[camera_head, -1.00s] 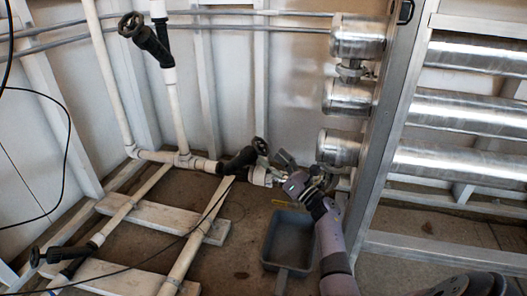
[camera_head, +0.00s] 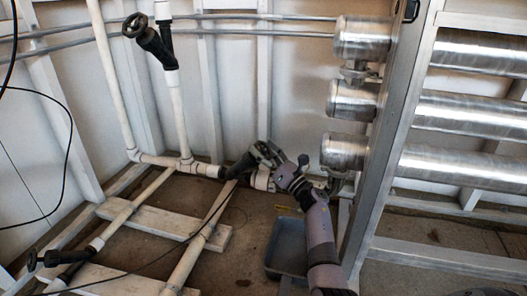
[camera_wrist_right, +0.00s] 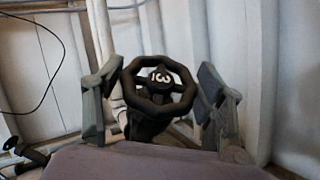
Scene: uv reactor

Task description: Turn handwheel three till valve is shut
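Handwheel three (camera_wrist_right: 160,87) is a black ring with a light "3" on its hub. In the right wrist view it sits between the two spread fingers of my right gripper (camera_wrist_right: 160,95), with a gap visible at least on the right side. In the head view the black valve body (camera_head: 238,167) lies on the white pipe, and my right gripper (camera_head: 268,158) is at its wheel end, largely covering the wheel. The right gripper is open. My left gripper is not in view.
Another black handwheel valve (camera_head: 136,26) stands at the upper left, and another (camera_head: 36,260) at the lower left. A grey bin (camera_head: 287,248) is on the floor beside my right arm. Steel cylinders (camera_head: 345,150) and a metal frame (camera_head: 392,130) stand to the right.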

